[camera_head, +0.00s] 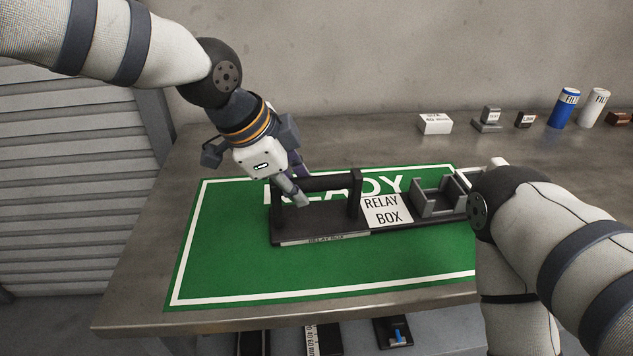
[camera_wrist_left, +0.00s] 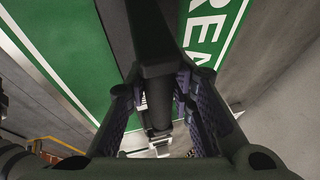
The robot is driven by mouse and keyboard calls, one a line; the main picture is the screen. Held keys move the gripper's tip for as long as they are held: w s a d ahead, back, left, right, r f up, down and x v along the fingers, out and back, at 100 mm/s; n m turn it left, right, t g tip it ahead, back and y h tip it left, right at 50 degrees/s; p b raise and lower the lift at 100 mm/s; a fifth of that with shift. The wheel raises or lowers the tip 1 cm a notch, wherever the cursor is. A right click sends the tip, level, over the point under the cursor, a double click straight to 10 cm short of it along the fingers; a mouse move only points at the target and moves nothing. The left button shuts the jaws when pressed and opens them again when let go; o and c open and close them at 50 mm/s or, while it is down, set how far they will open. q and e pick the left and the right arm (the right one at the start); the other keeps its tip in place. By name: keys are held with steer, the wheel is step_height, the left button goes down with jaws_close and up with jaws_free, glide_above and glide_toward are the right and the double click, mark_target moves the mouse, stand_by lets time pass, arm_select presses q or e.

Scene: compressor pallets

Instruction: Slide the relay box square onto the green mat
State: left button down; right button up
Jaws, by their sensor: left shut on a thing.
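The relay box (camera_head: 320,224) is a long black base with a raised handle bar at its left, a white "RELAY BOX" label and a grey bracket at its right. It lies flat on the green mat (camera_head: 230,265), which has a white border line and the word "READY". The box's right end is hidden behind my right arm, as is part of the mat's right side. My left gripper (camera_head: 291,192) is shut on the box's handle. In the left wrist view the dark handle bar (camera_wrist_left: 157,70) runs between the fingers (camera_wrist_left: 160,115). My right gripper is not seen.
The grey table (camera_head: 140,290) has bare room left of the mat and behind it. Along the back right stand a white box (camera_head: 435,123), a grey part (camera_head: 487,119), a blue can (camera_head: 564,107) and a white can (camera_head: 594,107). Several items lie below the front edge.

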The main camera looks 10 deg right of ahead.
arm_select(q)
steer(key=shift+a, duration=0.35)
steer(key=a, duration=0.3)
steer(key=a+p, duration=0.1)
steer(key=a, duration=0.1)
steer(key=a+p, duration=0.1)
steer(key=a, duration=0.2)
steer(key=shift+s+a+f, duration=0.1)
steer(key=shift+s+a, duration=0.2)
steer(key=shift+s, duration=0.1)
steer(key=shift+a+f, duration=0.15)
steer(key=shift+a, duration=0.25)
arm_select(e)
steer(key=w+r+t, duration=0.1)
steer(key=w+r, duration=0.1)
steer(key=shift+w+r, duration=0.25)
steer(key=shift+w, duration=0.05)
arm_select(q)
steer(key=shift+s, duration=0.1)
steer(key=c, duration=1.3)
jaws_free()
